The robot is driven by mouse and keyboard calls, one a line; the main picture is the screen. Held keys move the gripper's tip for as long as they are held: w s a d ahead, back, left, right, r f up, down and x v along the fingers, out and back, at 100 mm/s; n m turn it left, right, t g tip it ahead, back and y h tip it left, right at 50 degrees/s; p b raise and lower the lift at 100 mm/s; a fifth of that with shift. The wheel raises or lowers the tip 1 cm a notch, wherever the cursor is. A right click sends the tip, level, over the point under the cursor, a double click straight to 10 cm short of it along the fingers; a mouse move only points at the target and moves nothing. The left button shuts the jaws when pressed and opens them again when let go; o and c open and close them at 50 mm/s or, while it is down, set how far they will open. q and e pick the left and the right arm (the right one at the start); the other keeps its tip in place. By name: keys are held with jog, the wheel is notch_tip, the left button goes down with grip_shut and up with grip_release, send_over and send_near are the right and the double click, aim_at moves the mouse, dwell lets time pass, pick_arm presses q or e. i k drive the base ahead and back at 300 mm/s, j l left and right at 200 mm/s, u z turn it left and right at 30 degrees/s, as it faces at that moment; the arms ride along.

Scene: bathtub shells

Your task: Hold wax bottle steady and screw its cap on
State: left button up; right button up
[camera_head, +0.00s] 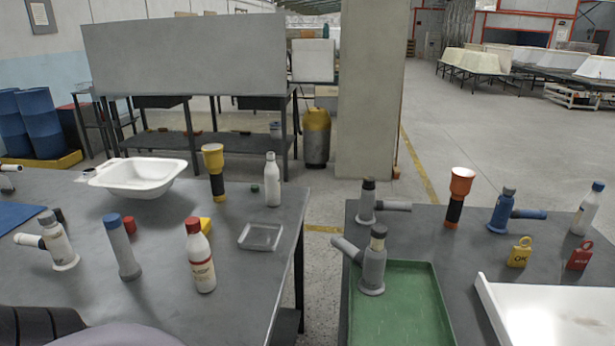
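No label names the wax bottle, so I cannot tell for sure which bottle it is. A white bottle (272,184) stands upright at the right rear of the left table, with a pale top and no coloured cap on it. A small green cap (254,188) lies on the table just left of it, apart from it. Another white bottle (202,268) with a red cap and red label stands upright nearer the front. A third white bottle (586,211) with a blue cap stands at the far right, on the right table. Neither of my grippers shows.
The left table (262,278) also holds a white basin (140,176), a clear tray (261,237), a yellow-and-black torch (215,172) and grey tools. The right table carries a green tray (405,308), padlocks and a white shell (550,318). A gap separates the tables.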

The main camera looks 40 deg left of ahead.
aim_at(272, 171)
jog(key=u, duration=1.65)
